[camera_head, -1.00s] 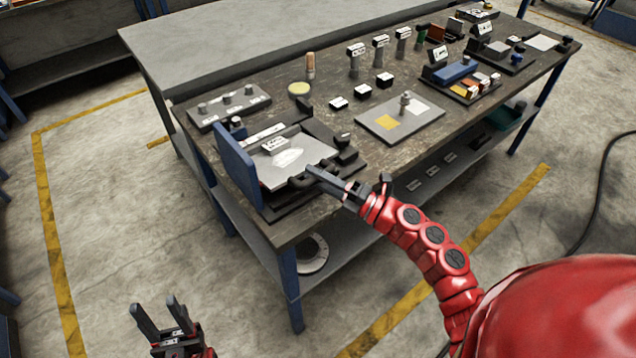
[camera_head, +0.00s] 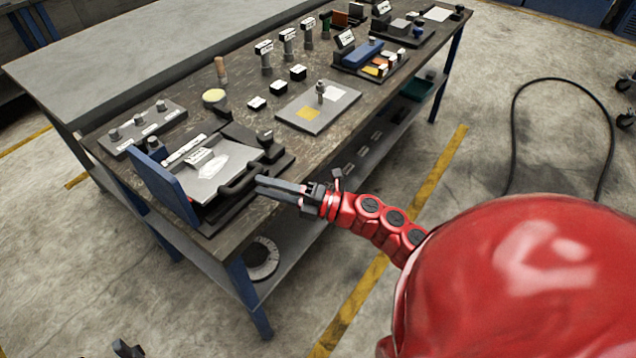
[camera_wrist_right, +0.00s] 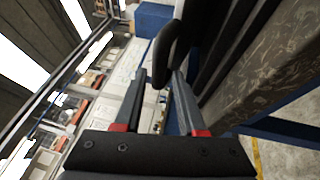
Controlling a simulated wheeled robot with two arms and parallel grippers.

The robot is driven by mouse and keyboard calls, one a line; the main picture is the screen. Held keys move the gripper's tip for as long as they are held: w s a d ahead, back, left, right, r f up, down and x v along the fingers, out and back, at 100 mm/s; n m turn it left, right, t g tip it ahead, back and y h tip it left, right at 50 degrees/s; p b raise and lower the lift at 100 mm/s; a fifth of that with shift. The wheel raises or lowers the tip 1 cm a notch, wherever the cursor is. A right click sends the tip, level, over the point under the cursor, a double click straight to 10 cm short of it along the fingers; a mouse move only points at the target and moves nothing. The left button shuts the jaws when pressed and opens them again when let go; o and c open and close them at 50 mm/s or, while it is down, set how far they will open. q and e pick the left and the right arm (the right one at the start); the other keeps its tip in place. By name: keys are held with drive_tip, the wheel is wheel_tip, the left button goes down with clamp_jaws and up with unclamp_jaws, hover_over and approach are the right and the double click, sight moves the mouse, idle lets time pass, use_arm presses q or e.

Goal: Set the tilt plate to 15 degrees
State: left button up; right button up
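The tilt plate (camera_head: 228,157) is a light grey plate with a white label, on a dark base at the near left of the bench. A blue upright panel (camera_head: 165,187) stands at its left. A black handle (camera_head: 238,184) runs along its near right edge; it also shows in the right wrist view (camera_wrist_right: 174,45). My right gripper (camera_head: 258,186) has its fingertips at the handle's right end. In the wrist view its fingers (camera_wrist_right: 160,76) are apart, with the handle's lower end near the gap; contact is unclear. I cannot read the plate's angle. My left gripper (camera_head: 126,349) barely shows.
A block with several knobs (camera_head: 143,127) lies behind the plate. A flat grey board (camera_head: 318,106) with a post, small dark cubes (camera_head: 277,87) and labelled posts stand further right. A round disc (camera_head: 262,258) lies on the lower shelf.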

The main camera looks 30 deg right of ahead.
drive_tip(key=v, duration=1.2)
drive_tip(key=shift+s+d+b, duration=0.15)
drive_tip(key=shift+b, duration=0.2)
